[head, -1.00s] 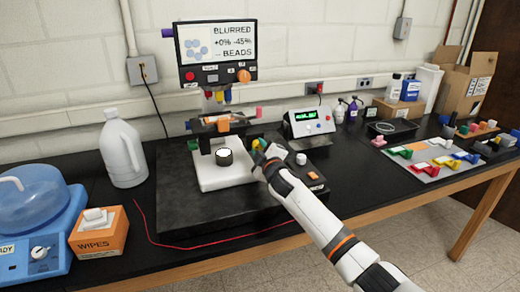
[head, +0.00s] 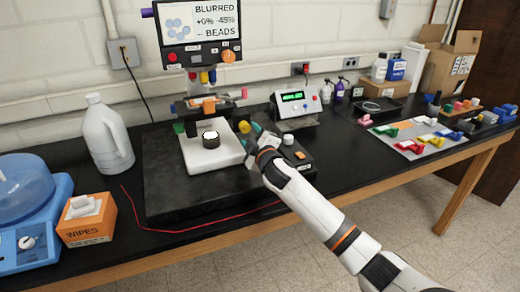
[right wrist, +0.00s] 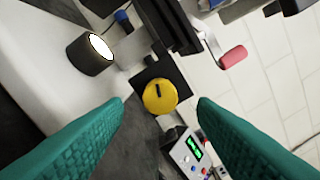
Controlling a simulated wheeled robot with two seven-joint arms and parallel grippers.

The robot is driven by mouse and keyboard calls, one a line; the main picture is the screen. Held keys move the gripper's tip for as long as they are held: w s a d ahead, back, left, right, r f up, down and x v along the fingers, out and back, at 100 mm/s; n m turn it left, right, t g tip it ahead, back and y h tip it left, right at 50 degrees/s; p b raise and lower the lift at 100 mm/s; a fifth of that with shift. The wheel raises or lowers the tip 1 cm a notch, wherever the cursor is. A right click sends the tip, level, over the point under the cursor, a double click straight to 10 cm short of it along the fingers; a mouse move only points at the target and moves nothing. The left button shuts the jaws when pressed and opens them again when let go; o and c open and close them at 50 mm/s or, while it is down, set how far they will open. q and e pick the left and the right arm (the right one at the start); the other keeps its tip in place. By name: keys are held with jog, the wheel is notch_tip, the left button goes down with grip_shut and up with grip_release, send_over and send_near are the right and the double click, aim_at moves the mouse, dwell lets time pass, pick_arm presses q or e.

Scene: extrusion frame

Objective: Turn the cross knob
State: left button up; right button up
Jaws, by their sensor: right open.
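A round yellow knob (head: 244,127) with a dark bar mark sits on the right side of the microscope-like instrument (head: 212,103). I cannot make out a cross shape on it. In the right wrist view the yellow knob (right wrist: 160,96) faces me against a dark square plate, beyond the fingertips and between them. My right gripper (head: 253,143), with green fingers, is just to the right of the knob in the head view. It is open in the right wrist view (right wrist: 160,112), with a gap between the fingers and the knob. My left gripper is not in view.
A pink knob (right wrist: 233,57) sticks out above right of the yellow one in the wrist view. A black cylinder with a lit top (head: 211,139) stands on the white base (head: 200,165). A control box (head: 297,108) stands to the right. A jug (head: 107,140) is at left.

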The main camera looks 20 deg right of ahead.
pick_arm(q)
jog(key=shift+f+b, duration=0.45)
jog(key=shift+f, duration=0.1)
pick_arm(e)
jog(key=s, duration=0.7)
jog(key=shift+s, duration=0.4)
jog(key=shift+d+f, duration=0.1)
